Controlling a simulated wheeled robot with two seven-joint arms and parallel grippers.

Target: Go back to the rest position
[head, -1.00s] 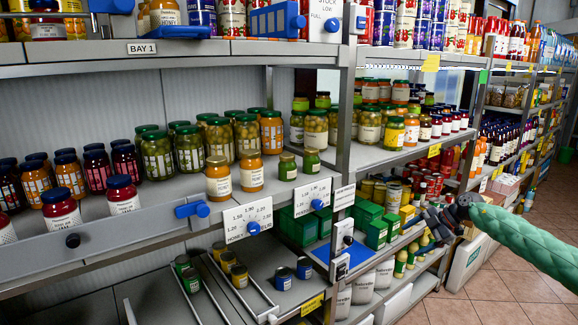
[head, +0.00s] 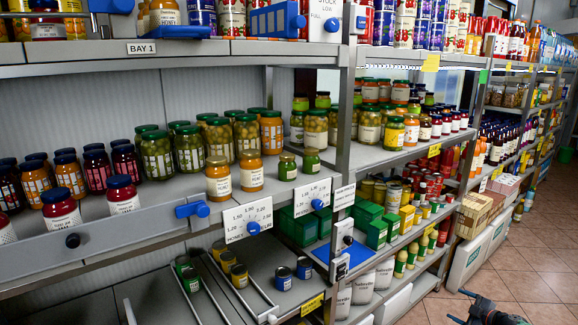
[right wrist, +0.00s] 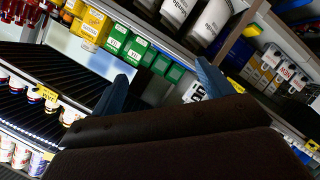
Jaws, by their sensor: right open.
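My right gripper (head: 468,306) is low at the bottom right of the head view, over the tiled floor and clear of the shelves. In the right wrist view my right gripper (right wrist: 160,88) shows two blue-grey fingers spread wide apart. Nothing is between them. Green boxes (right wrist: 140,48) and yellow boxes on a shelf appear beyond the fingers. My left gripper is not in the head view.
A shelf unit with jars (head: 190,148) fills the left and middle. A lower shelf holds small jars in metal channels (head: 230,275). White boxes (head: 470,262) stand on the floor by the shelves. The tiled floor (head: 530,265) at right is clear.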

